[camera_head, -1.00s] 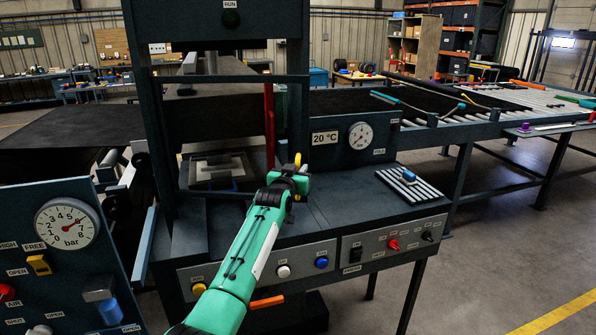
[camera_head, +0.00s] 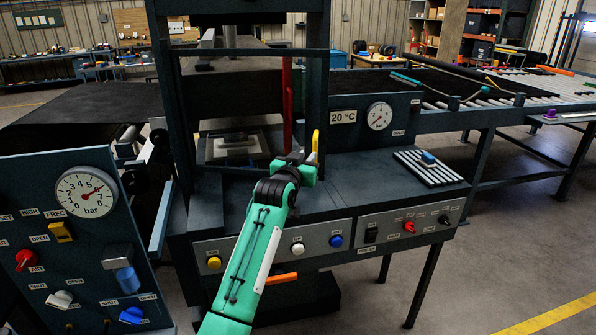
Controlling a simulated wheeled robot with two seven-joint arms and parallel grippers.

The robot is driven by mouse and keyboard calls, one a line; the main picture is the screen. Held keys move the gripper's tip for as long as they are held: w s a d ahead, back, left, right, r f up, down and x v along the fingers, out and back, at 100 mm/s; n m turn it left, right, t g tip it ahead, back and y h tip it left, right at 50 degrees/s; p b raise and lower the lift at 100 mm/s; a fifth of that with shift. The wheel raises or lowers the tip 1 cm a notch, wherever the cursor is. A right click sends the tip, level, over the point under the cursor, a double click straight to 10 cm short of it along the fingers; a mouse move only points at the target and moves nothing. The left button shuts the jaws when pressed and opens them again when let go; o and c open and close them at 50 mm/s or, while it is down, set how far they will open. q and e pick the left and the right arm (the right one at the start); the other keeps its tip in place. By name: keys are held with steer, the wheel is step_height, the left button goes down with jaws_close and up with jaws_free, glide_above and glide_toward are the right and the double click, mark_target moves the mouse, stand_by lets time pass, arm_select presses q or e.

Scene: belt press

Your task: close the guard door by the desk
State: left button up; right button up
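The press (camera_head: 165,95) stands at the centre, a dark frame around a bay with a light metal plate (camera_head: 237,146) inside. A dark crossbar (camera_head: 250,53) runs over the front of the bay and a red upright bar (camera_head: 287,100) stands at its right side. I cannot tell which of these belongs to the guard door; the bay shows through clearly. A yellow upright piece (camera_head: 316,142) stands right of the red bar.
A gauge panel (camera_head: 85,240) with knobs stands at the left front. An orange handle (camera_head: 281,279) sits below. Floor at the right is clear.

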arm_select(q)
steer(key=shift+b+v, duration=0.55)
steer(key=shift+v, duration=2.2)
steer(key=shift+c, duration=0.5)
